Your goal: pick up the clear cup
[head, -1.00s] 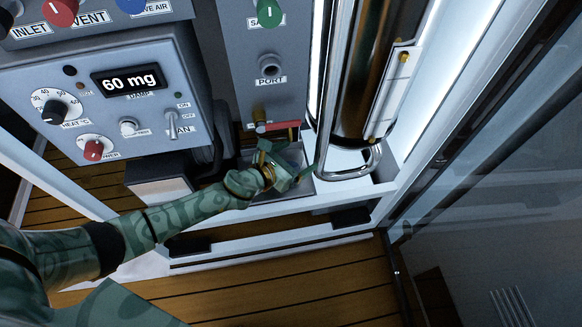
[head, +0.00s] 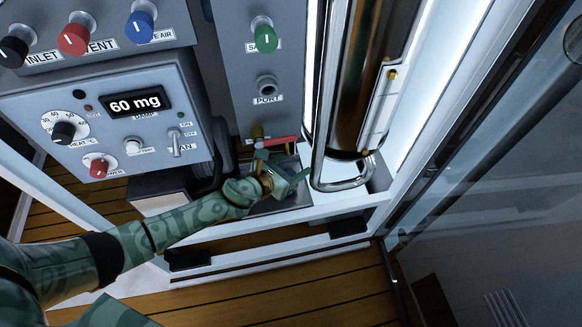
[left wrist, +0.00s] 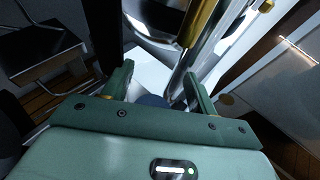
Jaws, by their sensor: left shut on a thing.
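My left gripper (head: 283,181) reaches in from the left, low at the panel, just below the red-handled valve (head: 272,141) and over a grey tray (head: 290,202). In the left wrist view its two green fingers (left wrist: 158,84) stand apart with a hold between them. The clear cup is hard to make out in the head view, where the gripper covers it. In the wrist view a dark bluish rounded patch (left wrist: 152,101) shows between the fingers and seems to be part of it. My right gripper is not in view.
A tall glass-and-metal column (head: 345,100) with a bent chrome tube at its foot stands close right of the gripper. The control box (head: 110,120) reads 60 mg, left of a grey port panel (head: 265,60). A white frame rail (head: 300,222) runs below; a glass door (head: 490,200) is at right.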

